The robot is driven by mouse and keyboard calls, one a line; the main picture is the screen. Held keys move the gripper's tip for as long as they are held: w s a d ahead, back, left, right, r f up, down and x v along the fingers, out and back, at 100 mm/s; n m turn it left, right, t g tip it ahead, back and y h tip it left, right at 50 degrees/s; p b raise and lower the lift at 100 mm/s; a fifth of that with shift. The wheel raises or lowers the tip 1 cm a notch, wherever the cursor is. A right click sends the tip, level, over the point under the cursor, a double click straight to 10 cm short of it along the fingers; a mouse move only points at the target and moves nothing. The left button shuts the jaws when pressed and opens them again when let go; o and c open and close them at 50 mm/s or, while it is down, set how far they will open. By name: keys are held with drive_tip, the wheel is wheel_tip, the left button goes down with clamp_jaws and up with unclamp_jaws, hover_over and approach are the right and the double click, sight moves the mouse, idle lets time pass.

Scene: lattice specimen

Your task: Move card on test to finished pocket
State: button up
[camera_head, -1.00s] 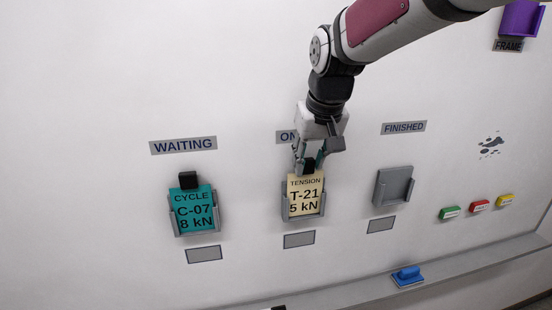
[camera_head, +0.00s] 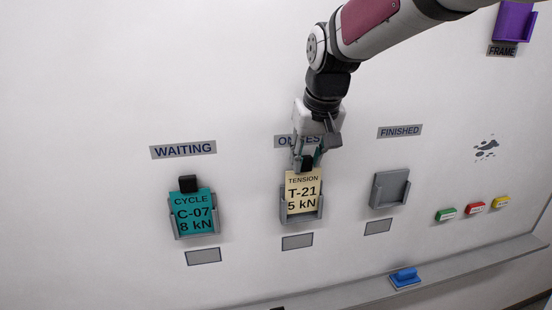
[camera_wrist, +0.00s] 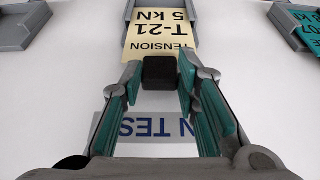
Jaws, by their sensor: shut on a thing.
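The cream card reading TENSION T-21 5 kN (camera_head: 303,193) is in the middle pocket (camera_head: 302,217), under the ON TEST label (camera_head: 284,141). My gripper (camera_head: 307,163) is shut on the black tab at the card's top. In the wrist view the black tab (camera_wrist: 160,72) sits between the teal finger pads, and the card (camera_wrist: 160,38) extends beyond it into the pocket. The finished pocket (camera_head: 390,189) is grey and empty, to the right under the FINISHED label (camera_head: 400,131).
A teal card reading CYCLE C-07 8 kN (camera_head: 193,212) sits in the waiting pocket at left. Green, red and yellow magnets (camera_head: 474,208) are at right. A ledge (camera_head: 440,270) with a blue eraser (camera_head: 405,277) runs below. A purple holder (camera_head: 515,22) is at upper right.

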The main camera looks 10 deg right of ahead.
wheel_tip(320, 180, up, 9)
drive_tip(key=p, duration=0.3)
idle(0.9)
idle(1.2)
